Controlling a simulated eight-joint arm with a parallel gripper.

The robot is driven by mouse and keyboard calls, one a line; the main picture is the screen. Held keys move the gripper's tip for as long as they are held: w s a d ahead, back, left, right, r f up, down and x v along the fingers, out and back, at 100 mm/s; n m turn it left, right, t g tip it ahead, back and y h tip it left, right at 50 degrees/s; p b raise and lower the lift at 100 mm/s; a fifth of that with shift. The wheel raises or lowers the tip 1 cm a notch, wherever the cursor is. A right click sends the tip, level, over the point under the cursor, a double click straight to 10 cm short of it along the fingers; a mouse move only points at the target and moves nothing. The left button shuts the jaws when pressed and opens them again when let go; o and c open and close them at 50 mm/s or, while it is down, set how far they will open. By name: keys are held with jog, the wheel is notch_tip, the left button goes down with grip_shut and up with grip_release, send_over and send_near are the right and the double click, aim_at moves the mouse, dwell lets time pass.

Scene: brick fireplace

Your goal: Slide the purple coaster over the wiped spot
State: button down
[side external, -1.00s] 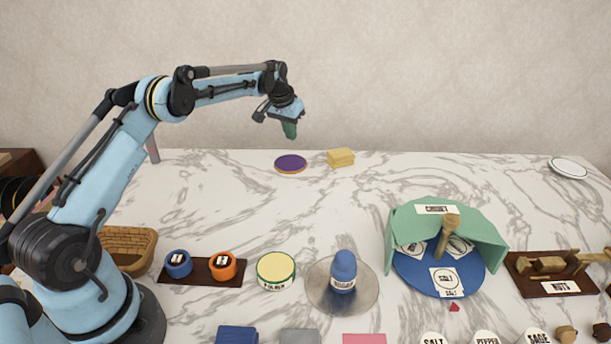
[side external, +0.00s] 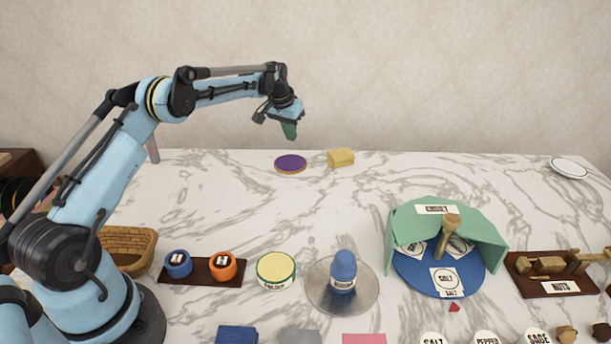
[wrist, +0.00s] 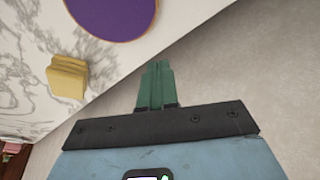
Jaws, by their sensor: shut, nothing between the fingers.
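The purple coaster (side external: 290,163) is a round disc with a tan rim, lying flat near the back edge of the marble counter. It also shows at the top of the wrist view (wrist: 112,12), partly cut off by the frame. My gripper (side external: 290,132) is above the counter, over the coaster in the side view and apart from it. Its green fingers (wrist: 156,84) are shut and empty. I cannot make out a wiped spot on the marble.
A yellow sponge-like block (side external: 341,157) sits just right of the coaster. A white plate (side external: 568,168) lies at the far back right. A basket (side external: 128,247), labelled jars, a blue bottle (side external: 344,272) and a green screen (side external: 490,232) stand nearer. The marble between is clear.

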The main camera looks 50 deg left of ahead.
aim_at(293, 152)
jog(key=shift+f, duration=0.65)
jog(key=shift+f, duration=0.3)
jog(key=shift+f, duration=0.35)
jog(key=shift+f, duration=0.35)
jog(key=shift+f, duration=0.35)
jog(key=shift+d, duration=0.1)
notch_tip(293, 152, up, 8)
dwell(1.2)
